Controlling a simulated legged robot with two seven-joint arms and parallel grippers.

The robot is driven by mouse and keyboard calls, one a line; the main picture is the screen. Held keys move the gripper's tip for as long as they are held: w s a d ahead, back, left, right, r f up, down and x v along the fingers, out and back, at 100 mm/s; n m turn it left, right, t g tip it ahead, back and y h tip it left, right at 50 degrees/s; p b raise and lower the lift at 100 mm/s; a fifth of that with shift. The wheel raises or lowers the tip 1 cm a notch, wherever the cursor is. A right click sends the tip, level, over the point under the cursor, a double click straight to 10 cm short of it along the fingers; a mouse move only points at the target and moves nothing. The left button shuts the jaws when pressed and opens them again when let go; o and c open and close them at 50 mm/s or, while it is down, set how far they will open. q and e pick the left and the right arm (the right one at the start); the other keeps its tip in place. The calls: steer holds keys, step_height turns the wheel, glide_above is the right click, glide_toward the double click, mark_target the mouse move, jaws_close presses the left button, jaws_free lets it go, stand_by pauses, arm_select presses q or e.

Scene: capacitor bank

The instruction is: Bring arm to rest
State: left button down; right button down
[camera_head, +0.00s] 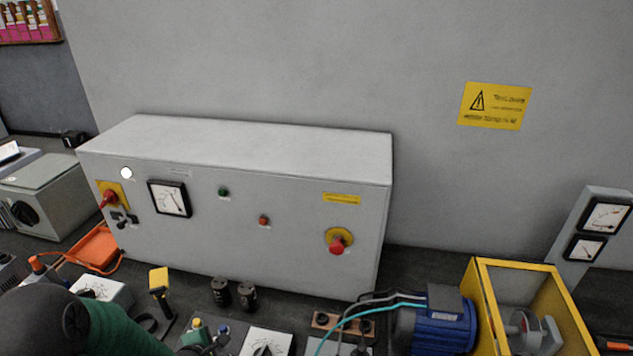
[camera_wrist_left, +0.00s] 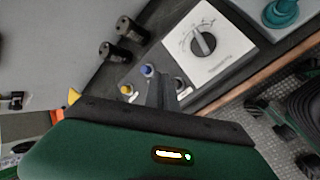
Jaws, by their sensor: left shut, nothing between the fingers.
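My left arm (camera_head: 120,328), dark with a green cover, comes in at the lower left of the head view, low over the bench. In the left wrist view my left gripper (camera_wrist_left: 161,84) shows as narrow grey fingers beyond the green housing. It is shut and empty. The fingers overlap the view of a small panel with a blue knob (camera_wrist_left: 147,70) and a yellow knob (camera_wrist_left: 126,90); I cannot tell whether they touch it. My right arm and gripper are in neither view.
Black cylinders (camera_head: 220,290) and a white dial box (camera_wrist_left: 205,45) are close to the gripper. A blue motor (camera_head: 440,325) and yellow frame (camera_head: 487,300) stand right.

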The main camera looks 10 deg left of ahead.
arm_select(q)
steer(key=s+d+r+m+g, duration=0.2)
steer(key=s+d+m, duration=0.3)
steer(key=m, duration=0.6)
steer(key=s+d+r+m+g, duration=0.3)
steer(key=s+d+r+m, duration=0.2)
steer(key=s+m, duration=0.3)
steer(key=m, duration=0.4)
steer(key=shift+s+d+m+g, duration=0.2)
steer(key=shift+s+m+g, duration=0.1)
steer(key=shift+s, duration=0.05)
steer(key=shift+d, duration=0.1)
